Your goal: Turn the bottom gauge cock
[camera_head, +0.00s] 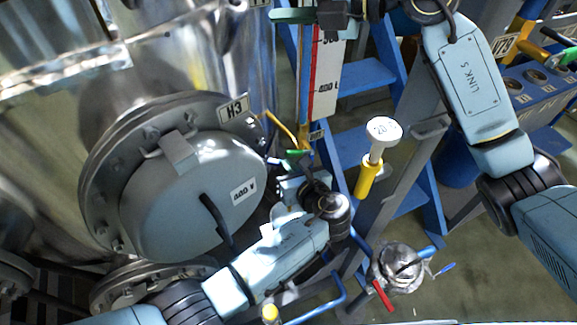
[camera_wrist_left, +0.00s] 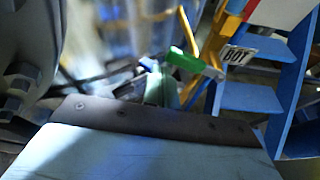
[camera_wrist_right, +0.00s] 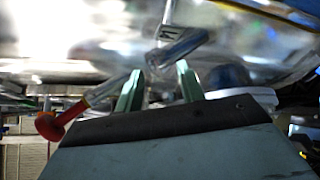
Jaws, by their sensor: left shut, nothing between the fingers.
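The bottom gauge cock has a green handle (camera_head: 297,154), low on the gauge beside the vessel. In the left wrist view the green handle (camera_wrist_left: 188,60) lies just beyond my fingertips, left of the BOT tag (camera_wrist_left: 238,55). My left gripper (camera_head: 284,164) is shut and empty, close to the handle; I cannot tell whether it touches. Its fingers (camera_wrist_left: 161,86) stand together in the left wrist view. My right gripper (camera_wrist_right: 157,82) is open, its fingers apart, with a blurred grey-blue lever (camera_wrist_right: 182,48) just beyond them. In the head view the right arm reaches to the top.
The steel vessel with a round hatch (camera_head: 185,195) stands at the left. The gauge board (camera_head: 325,75) with a red strip rises above the cock. A red handle (camera_head: 382,296) is lower right.

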